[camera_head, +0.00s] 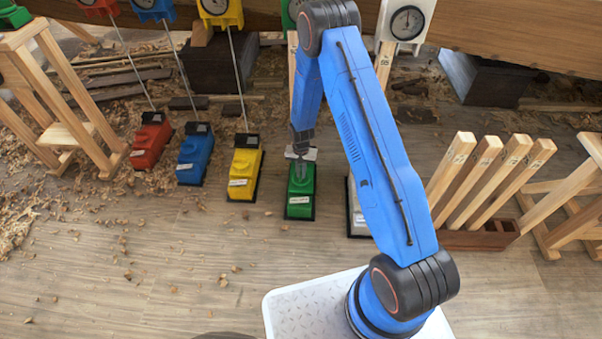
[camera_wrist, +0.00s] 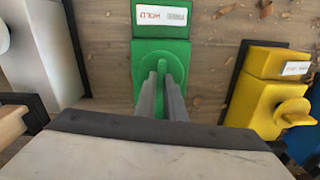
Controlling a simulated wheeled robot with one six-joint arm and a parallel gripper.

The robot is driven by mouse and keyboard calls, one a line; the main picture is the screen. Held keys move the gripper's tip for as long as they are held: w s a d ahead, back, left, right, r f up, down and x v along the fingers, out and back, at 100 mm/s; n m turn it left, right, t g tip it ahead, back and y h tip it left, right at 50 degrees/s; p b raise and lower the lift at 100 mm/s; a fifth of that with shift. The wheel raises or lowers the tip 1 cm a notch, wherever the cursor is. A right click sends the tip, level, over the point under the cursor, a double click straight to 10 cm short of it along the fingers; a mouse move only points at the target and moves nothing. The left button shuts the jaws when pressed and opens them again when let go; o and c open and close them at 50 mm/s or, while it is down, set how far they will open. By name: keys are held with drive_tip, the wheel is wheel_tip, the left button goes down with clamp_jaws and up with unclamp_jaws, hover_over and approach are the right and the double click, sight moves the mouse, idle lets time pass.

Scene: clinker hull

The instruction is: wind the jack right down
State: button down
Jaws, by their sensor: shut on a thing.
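The green jack unit (camera_head: 300,205) stands on the floor in front of the hull. In the wrist view the green unit (camera_wrist: 162,52) has a white label and a round green dial with a raised grip. My gripper (camera_head: 303,165) reaches down onto it from above. In the wrist view my gripper (camera_wrist: 162,72) has its two fingers shut on the green grip, one on each side. The fingers and my wrist hide most of the grip and the near part of the unit. The label is upside down in the wrist view and I cannot read which setting the grip shows.
Yellow (camera_head: 244,172), blue (camera_head: 195,158) and red (camera_head: 151,143) units stand to the left. A grey-white unit (camera_head: 355,212) is close on the right, partly behind my arm. A rack (camera_head: 478,236) of wooden posts stands further right.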

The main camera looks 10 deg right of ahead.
drive_tip(key=n, duration=0.7)
idle(0.6)
drive_tip(key=c, duration=1.8)
unclamp_jaws()
drive_tip(key=shift+c, duration=0.2)
wheel_tip(320, 180, up, 17)
drive_tip(key=shift+r, duration=0.2)
